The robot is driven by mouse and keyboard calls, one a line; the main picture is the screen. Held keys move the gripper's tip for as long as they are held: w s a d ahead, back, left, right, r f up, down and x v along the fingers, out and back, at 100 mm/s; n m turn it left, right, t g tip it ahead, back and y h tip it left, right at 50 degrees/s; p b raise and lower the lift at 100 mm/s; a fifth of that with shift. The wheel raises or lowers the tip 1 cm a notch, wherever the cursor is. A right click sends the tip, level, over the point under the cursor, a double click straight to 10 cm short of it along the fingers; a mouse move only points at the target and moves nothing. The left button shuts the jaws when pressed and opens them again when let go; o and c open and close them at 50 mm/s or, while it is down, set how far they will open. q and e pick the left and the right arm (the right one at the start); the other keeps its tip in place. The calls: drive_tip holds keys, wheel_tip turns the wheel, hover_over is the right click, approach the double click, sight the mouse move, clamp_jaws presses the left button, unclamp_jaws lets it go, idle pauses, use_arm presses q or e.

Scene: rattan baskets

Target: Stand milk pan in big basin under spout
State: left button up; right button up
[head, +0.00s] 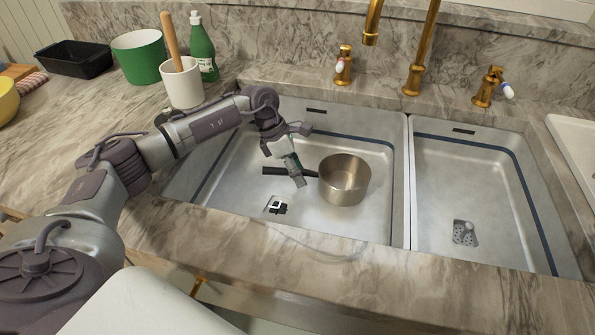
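The milk pan (344,181) is a small steel pan with a dark handle (275,171) pointing left. It is upright in the big left basin (240,160), toward that basin's right side. I cannot tell whether its base touches the basin floor. The golden spout (371,38) hangs above and behind the pan, over the back of the big basin. My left gripper (297,179) points down at the handle, and its fingers cover the handle's middle. The far finger is hidden, so its grip on the handle is unclear. My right gripper is out of view.
A divider (407,185) separates the smaller right basin (480,190). Golden taps (343,65) (488,87) stand behind. A white crock (182,84) with a wooden tool, a green bottle (203,50), a green pot (139,57) and a black tray (75,60) stand back left.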

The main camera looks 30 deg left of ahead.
use_arm(q)
drive_tip(key=shift+f, duration=0.1)
drive_tip(key=v, duration=1.2)
